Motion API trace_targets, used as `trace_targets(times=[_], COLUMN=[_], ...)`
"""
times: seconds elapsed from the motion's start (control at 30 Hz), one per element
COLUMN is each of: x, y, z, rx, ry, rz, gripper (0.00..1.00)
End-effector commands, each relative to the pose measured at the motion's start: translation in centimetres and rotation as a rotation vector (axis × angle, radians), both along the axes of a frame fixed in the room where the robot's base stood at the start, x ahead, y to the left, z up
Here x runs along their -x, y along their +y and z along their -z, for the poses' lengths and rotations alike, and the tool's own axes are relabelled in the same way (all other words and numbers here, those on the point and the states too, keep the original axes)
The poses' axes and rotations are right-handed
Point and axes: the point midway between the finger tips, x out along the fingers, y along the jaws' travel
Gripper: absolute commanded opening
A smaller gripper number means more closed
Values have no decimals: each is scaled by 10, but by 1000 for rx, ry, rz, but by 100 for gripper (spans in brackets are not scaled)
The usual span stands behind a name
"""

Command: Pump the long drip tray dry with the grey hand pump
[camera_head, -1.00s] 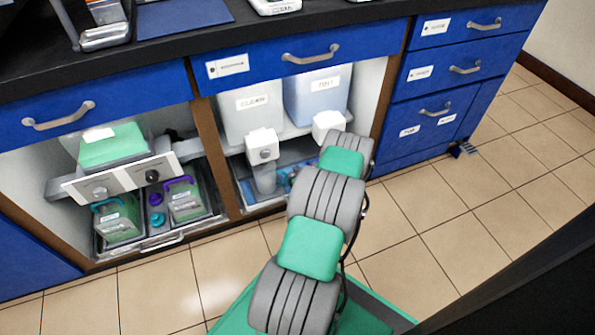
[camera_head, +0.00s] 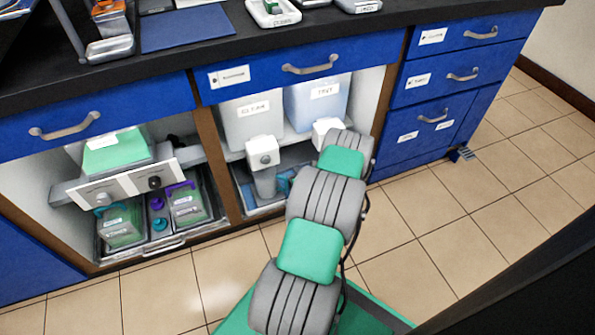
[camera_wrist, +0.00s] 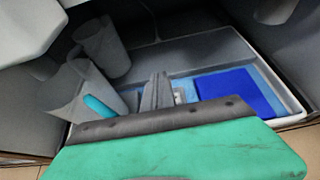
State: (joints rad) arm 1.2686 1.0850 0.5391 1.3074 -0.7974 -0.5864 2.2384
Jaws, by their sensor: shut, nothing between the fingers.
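A long pale tray (camera_wrist: 292,98) lies on the floor of the open middle cabinet. Its rim also shows in the head view (camera_head: 262,209). A dark blue flat patch (camera_wrist: 240,92) and lighter blue areas lie inside it; I cannot tell whether these are liquid. My gripper (camera_wrist: 157,92) is over the tray, its grey fingers shut and empty. In the head view my arm hides the gripper. Two grey tapered cylinders (camera_wrist: 102,48) stand left of the fingers, the nearer with a teal piece (camera_wrist: 100,106) beside it. I cannot identify the grey hand pump for certain.
Two tanks, one whitish (camera_head: 252,118) and one bluish (camera_head: 318,100), stand above the tray, with white fittings (camera_head: 263,152) in front. Cabinet walls are close. The tiled floor (camera_head: 455,235) at right is clear.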

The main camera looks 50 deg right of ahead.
Motion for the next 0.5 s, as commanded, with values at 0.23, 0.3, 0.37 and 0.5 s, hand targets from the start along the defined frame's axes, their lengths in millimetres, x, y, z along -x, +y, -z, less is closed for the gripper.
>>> trace_targets(times=[0.23,0.3,0.37,0.5], x=[0,0,0,0], y=[0,0,0,0], z=[12,15,18,26], rx=[0,0,0,0], ry=[0,0,0,0], rz=[0,0,0,0], gripper=[0,0,0,0])
